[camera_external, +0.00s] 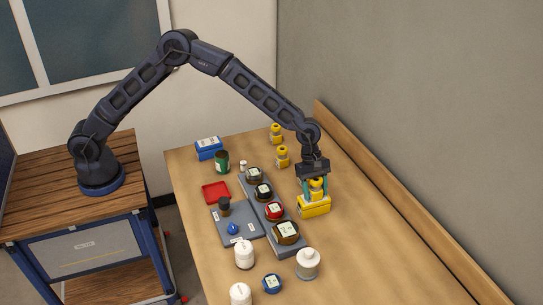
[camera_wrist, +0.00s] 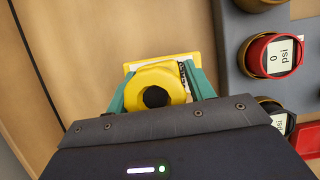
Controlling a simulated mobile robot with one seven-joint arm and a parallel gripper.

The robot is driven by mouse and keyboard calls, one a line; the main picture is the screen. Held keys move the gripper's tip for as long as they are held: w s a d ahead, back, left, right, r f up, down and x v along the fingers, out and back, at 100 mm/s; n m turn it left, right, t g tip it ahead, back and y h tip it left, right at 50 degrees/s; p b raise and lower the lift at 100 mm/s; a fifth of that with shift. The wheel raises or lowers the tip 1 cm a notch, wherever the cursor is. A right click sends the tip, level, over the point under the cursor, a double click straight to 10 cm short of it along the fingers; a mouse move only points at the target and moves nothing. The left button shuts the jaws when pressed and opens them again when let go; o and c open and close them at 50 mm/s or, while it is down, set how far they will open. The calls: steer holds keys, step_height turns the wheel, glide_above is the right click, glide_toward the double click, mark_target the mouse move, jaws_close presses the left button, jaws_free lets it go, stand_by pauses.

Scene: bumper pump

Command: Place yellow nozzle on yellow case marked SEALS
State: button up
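My gripper (camera_external: 315,187) points down over the yellow case (camera_external: 314,208) on the right part of the table. Its teal fingers are shut on a yellow nozzle (camera_external: 317,184), one finger on each side. In the wrist view the nozzle (camera_wrist: 155,88) shows from above with a dark round hole, upright between the fingers. The case (camera_wrist: 163,60) shows behind and beneath it as a yellow edge. The nozzle is at the top of the case; I cannot tell whether it rests on it.
A grey rack with gauges (camera_external: 285,232) is just left of the case. The table right of the case is clear up to the wooden ledge.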

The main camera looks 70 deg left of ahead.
steer(key=shift+o, duration=0.6)
steer(key=shift+r, duration=0.2)
steer(key=v, duration=1.2)
steer(key=s+a+r+m+t+y, duration=0.1)
steer(key=s+a+r+m, duration=0.2)
steer(key=s+a+r, duration=0.5)
steer(key=s+a+r+m+t+y, duration=0.1)
steer(key=s+a+r+m, duration=0.3)
steer(key=a, duration=0.6)
steer(key=s+a+r+m+t+y, duration=0.1)
steer(key=s+a+r+m, duration=0.1)
steer(key=s+a+r, duration=0.55)
steer(key=s+a+f+m, duration=0.2)
steer(key=s+a, duration=0.4)
steer(key=s, duration=0.4)
steer(key=s+a+f+m+t+y, duration=0.1)
steer(key=s+a+m, duration=0.3)
steer(key=s, duration=0.5)
steer(key=s+a+f+m, duration=0.2)
steer(key=s+a+m, duration=0.1)
steer(key=s+a, duration=0.6)
steer(key=shift+s+f+t, duration=0.3)
steer(key=shift+s, duration=0.5)
